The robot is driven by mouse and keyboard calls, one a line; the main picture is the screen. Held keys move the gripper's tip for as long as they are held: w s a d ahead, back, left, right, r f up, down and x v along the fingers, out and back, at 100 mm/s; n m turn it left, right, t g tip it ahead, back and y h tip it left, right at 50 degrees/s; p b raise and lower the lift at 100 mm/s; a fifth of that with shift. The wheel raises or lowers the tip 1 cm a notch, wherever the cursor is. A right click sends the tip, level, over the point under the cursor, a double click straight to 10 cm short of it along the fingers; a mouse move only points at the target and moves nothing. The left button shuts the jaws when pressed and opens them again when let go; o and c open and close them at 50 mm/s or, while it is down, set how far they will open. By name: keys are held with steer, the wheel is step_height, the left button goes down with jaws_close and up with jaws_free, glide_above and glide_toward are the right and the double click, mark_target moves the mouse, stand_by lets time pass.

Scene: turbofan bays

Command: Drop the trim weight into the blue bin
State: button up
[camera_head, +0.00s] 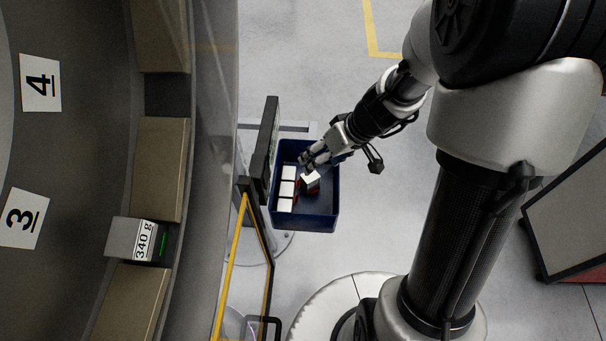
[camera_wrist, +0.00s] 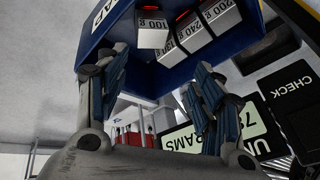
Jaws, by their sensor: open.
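The blue bin (camera_head: 318,222) stands in the middle of the head view, left of my arm; its wall also shows in the wrist view (camera_wrist: 105,45). Three white-topped weights (camera_head: 287,188) lie in a row along its left side. A separate white-topped weight (camera_head: 311,180) sits in the bin just below my gripper (camera_head: 309,162). In the wrist view this separate weight (camera_wrist: 153,31) has a label that seems to read 100 g. My gripper (camera_wrist: 155,90) is open, its fingers apart with nothing between them. Which weight is the trim weight cannot be told.
A block marked 340 g (camera_head: 139,240) sits in the curved casing at left, near the cards 3 (camera_head: 22,218) and 4 (camera_head: 40,82). A dark panel (camera_head: 262,150) and a yellow-edged frame (camera_head: 240,265) stand beside the bin. A display (camera_wrist: 262,130) shows in the wrist view.

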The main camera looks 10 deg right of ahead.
steer(key=v, duration=0.8)
steer(key=shift+s+r, duration=0.1)
steer(key=s+a+r+m+h, duration=0.1)
steer(key=s+a+r+h, duration=0.1)
steer(key=s+r, duration=0.3)
steer(key=s+a+r+m+t+h, duration=0.1)
steer(key=s+r, duration=0.4)
steer(key=s, duration=0.7)
steer(key=shift+s+a+r+m+h, duration=0.25)
steer(key=shift+s+a+m+h, duration=0.25)
steer(key=shift+a, duration=0.3)
steer(key=shift+w+a, duration=0.1)
